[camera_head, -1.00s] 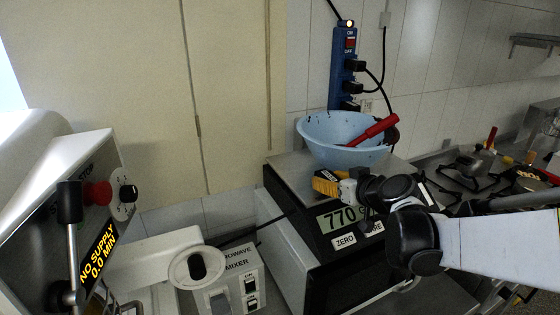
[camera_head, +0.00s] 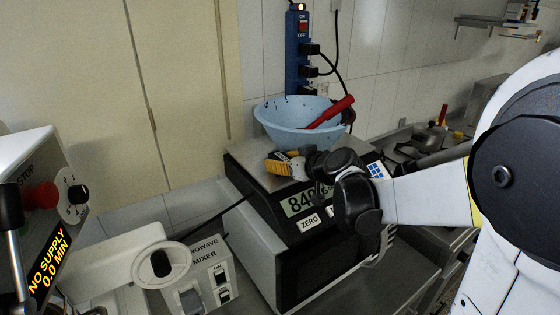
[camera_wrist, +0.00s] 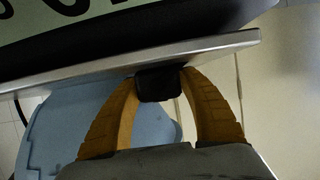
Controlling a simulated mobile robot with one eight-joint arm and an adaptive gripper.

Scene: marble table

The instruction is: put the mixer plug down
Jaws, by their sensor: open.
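My gripper (camera_head: 284,165), with yellow-brown fingers, is low over the front of the scale's metal plate (camera_head: 246,160), in front of the blue bowl. In the wrist view my gripper (camera_wrist: 161,75) is open, one finger on each side of a black plug-like block (camera_wrist: 160,85). This block is most likely the mixer plug. It shows close to the plate's edge (camera_wrist: 200,46); I cannot tell whether it rests on the plate or touches a finger. In the head view I cannot make out the plug clearly beside my gripper.
The blue bowl (camera_head: 285,133) holds a red-handled tool (camera_head: 330,112). A blue power strip (camera_head: 297,60) with black plugs hangs on the wall behind. The white mixer box (camera_head: 205,270) stands left of the scale. The microwave control panel (camera_head: 60,215) is at far left.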

